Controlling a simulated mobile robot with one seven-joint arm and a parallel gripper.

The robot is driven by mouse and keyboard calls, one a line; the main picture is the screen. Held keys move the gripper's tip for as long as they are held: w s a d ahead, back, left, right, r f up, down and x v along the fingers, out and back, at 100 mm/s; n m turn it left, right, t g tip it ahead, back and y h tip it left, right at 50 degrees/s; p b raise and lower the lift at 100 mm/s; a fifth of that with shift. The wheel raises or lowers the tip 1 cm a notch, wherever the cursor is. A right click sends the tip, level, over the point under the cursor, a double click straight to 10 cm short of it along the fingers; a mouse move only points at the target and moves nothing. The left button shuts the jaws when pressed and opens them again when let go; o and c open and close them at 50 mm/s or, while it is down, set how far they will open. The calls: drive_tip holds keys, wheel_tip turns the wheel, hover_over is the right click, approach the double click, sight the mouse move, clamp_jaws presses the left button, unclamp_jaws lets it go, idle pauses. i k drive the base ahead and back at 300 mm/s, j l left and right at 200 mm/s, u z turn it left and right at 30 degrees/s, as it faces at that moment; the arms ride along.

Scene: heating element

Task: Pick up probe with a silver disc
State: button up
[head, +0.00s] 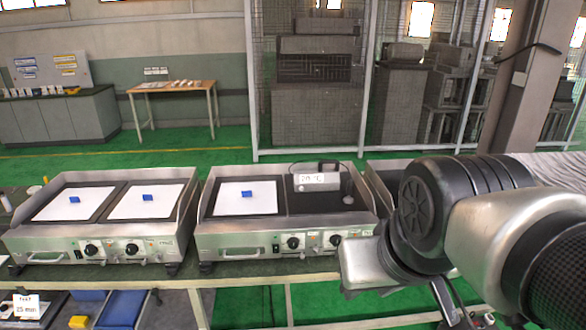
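A grey meter box with a white display (314,181) stands on the dark right plate of the middle griddle. A dark, slim probe-like piece with a small, round, silver-grey end (348,199) is at the right of this box; a black loop arches over the box. Whether the round end touches the plate is hard to tell. My arm comes in from the right and bends in front of the griddles.
The middle griddle (222,238) and left griddle (62,240) have raised metal side walls. White sheets with blue blocks (247,193) lie on their other plates. My arm hides much of a third griddle (375,183). A blue bin (122,308) is below left.

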sight(348, 200)
drive_tip(key=i+l, duration=0.2)
drive_tip(key=i+l+u, duration=0.15)
drive_tip(key=l, duration=0.25)
drive_tip(key=i+l, duration=0.2)
drive_tip(key=i+l+u, duration=0.15)
drive_tip(key=l, duration=0.3)
drive_tip(key=i+l, duration=0.2)
drive_tip(key=l, duration=0.15)
drive_tip(key=i+l+u, duration=0.15)
drive_tip(key=l, duration=0.2)
drive_tip(key=i+l, duration=0.2)
drive_tip(key=l, duration=0.15)
drive_tip(key=i+l+u, duration=0.15)
drive_tip(key=l, duration=0.2)
